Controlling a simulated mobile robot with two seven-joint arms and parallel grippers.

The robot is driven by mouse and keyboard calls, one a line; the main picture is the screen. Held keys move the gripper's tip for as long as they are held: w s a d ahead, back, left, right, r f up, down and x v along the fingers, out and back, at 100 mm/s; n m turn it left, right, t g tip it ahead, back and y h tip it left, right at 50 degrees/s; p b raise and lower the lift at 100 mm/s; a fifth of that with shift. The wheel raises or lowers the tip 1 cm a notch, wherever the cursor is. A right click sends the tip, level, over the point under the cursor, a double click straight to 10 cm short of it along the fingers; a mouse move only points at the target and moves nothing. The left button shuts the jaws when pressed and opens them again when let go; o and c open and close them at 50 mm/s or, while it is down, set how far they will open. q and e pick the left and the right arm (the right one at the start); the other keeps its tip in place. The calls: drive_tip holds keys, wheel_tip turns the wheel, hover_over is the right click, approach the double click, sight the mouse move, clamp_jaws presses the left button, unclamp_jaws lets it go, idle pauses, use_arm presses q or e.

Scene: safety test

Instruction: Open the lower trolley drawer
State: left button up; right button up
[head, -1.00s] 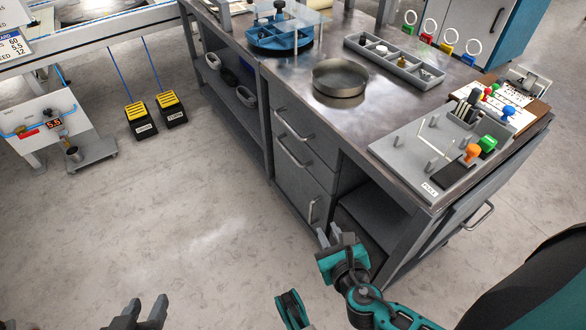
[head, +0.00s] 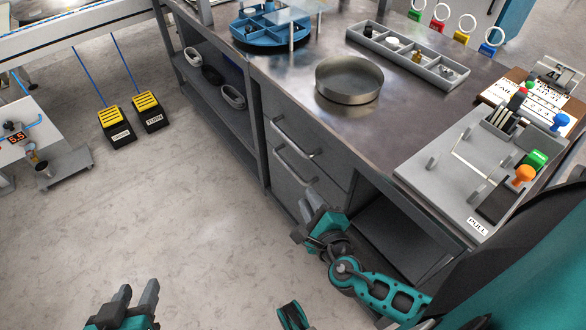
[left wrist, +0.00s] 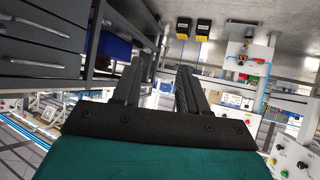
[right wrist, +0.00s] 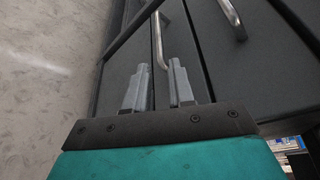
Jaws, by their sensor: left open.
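The grey drawer unit under the metal-topped bench has an upper drawer with a bar handle (head: 288,136) and a lower drawer (head: 290,190) with its own bar handle (head: 296,166). Both drawers look shut. My right gripper (head: 308,205) is in front of the unit, below the lower drawer's handle, and covers part of the front. In the right wrist view its fingers (right wrist: 158,78) are apart, with one end of a bar handle (right wrist: 162,42) showing beyond the gap; I cannot tell whether they touch. My left gripper (head: 138,292) is open and empty over the floor.
An open shelf bay (head: 395,235) lies right of the drawers. A round metal pan (head: 349,82), a grey divided tray (head: 405,58) and a grey board (head: 450,175) are on the bench top. Two yellow-black pedals (head: 148,112) stand on the floor.

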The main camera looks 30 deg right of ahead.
sight(297, 178)
drive_tip(key=b+x, duration=0.2)
drive_tip(key=x, duration=0.9)
drive_tip(key=shift+b, duration=0.3)
drive_tip(key=shift+c, duration=0.4)
drive_tip(key=shift+s, duration=0.1)
clamp_jaws()
